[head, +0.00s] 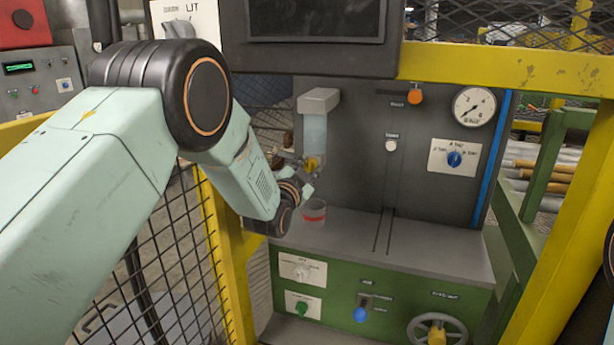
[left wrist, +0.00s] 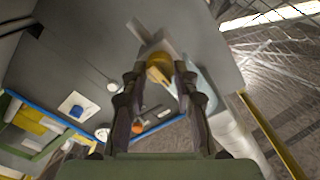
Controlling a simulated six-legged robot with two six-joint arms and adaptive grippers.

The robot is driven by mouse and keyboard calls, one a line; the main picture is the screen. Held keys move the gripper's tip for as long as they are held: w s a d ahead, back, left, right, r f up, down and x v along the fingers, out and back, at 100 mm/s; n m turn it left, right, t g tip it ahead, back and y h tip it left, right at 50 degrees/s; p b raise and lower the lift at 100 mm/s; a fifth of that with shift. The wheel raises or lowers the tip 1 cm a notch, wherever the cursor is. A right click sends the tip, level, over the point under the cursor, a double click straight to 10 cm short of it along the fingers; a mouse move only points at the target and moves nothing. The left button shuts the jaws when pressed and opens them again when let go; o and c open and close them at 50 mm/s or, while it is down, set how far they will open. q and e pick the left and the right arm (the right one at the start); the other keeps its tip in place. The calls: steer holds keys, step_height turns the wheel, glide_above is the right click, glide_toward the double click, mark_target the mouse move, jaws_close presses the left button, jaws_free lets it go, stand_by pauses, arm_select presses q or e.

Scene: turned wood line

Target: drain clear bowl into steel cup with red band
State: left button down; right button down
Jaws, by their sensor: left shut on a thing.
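The clear bowl (head: 314,132) hangs under a grey head on the dark back panel, with a pale bluish tint inside. A yellow drain tap (head: 311,162) is at its lower end. My left gripper (head: 306,168) is shut on this tap. In the left wrist view the gripper's two fingers (left wrist: 160,76) close around the yellow tap (left wrist: 158,64), and the bowl (left wrist: 204,84) shows behind the right finger. The steel cup with red band (head: 314,217) stands upright on the grey ledge below the tap. Its contents are not clear. My right gripper is out of view.
A gauge (head: 474,106), an orange knob (head: 415,96), a white knob (head: 391,145) and a blue switch (head: 455,158) are on the panel. A green cabinet with a handwheel (head: 437,330) is below. Yellow posts and mesh flank the left side. The ledge (head: 430,255) right of the cup is clear.

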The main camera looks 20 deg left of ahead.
arm_select(q)
steer(key=m+b, duration=0.2)
steer(key=m, duration=0.2)
steer(key=shift+f+m, duration=0.1)
steer(key=shift+m, duration=0.2)
steer(key=m+b, duration=0.1)
steer(key=m, duration=0.2)
steer(key=shift+b, duration=0.35)
steer(key=shift+m, duration=0.6)
steer(key=shift+r+b, duration=0.2)
steer(key=shift+b, duration=0.1)
steer(key=c, duration=1.5)
jaws_free()
steer(key=o, duration=0.5)
steer(key=shift+w+a+f, duration=0.1)
steer(key=shift+w+f, duration=0.1)
steer(key=shift+c, duration=0.2)
steer(key=shift+s, duration=0.25)
